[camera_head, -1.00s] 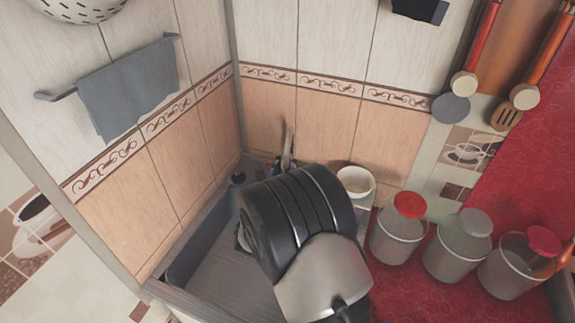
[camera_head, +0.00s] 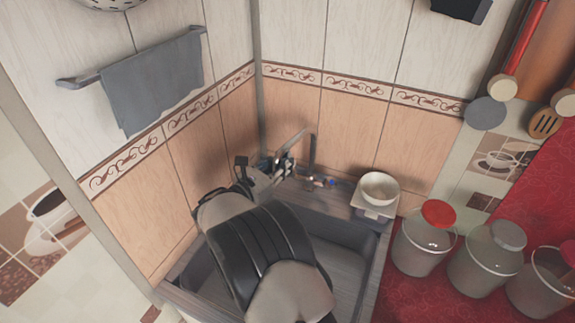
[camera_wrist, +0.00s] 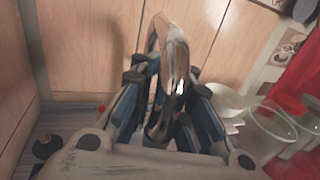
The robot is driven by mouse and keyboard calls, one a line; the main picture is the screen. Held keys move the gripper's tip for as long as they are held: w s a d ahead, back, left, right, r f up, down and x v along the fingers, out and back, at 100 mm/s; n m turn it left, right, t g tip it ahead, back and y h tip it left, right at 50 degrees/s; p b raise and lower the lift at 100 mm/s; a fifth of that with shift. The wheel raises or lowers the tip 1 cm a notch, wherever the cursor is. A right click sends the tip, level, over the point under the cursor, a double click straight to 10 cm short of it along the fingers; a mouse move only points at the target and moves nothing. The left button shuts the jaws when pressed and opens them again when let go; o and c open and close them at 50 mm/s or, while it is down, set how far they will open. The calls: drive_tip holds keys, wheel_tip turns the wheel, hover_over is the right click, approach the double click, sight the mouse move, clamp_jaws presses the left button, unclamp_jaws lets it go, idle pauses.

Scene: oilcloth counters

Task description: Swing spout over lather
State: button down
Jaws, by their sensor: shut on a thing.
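The metal spout (camera_wrist: 174,50) rises as a curved arch between my fingers in the wrist view. In the head view the slim spout (camera_head: 293,140) stands at the back corner of the grey sink (camera_head: 352,262). My gripper (camera_wrist: 163,118) is shut around the lower part of the spout; it also shows in the head view (camera_head: 284,164), close to the tap's base. Small red and blue marks (camera_head: 329,183) sit beside the base. My arm covers much of the basin, and I see no lather in the part that shows.
A white bowl (camera_head: 379,188) stands on a pale block right of the tap. Several lidded glass jars (camera_head: 424,238) stand on the red counter at right. Tiled walls meet close behind the tap. A grey towel (camera_head: 152,83) hangs on the left wall.

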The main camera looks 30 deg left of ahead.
drive_tip(key=shift+a+r, duration=0.1)
drive_tip(key=shift+a, duration=0.05)
drive_tip(key=c, duration=1.9)
unclamp_jaws()
drive_tip(key=shift+s, duration=0.2)
drive_tip(key=o, duration=0.4)
drive_tip(key=shift+w, duration=0.1)
drive_tip(key=s, duration=0.4)
drive_tip(key=s+a, duration=0.1)
drive_tip(key=s, duration=0.7)
drive_tip(key=shift+a, duration=0.3)
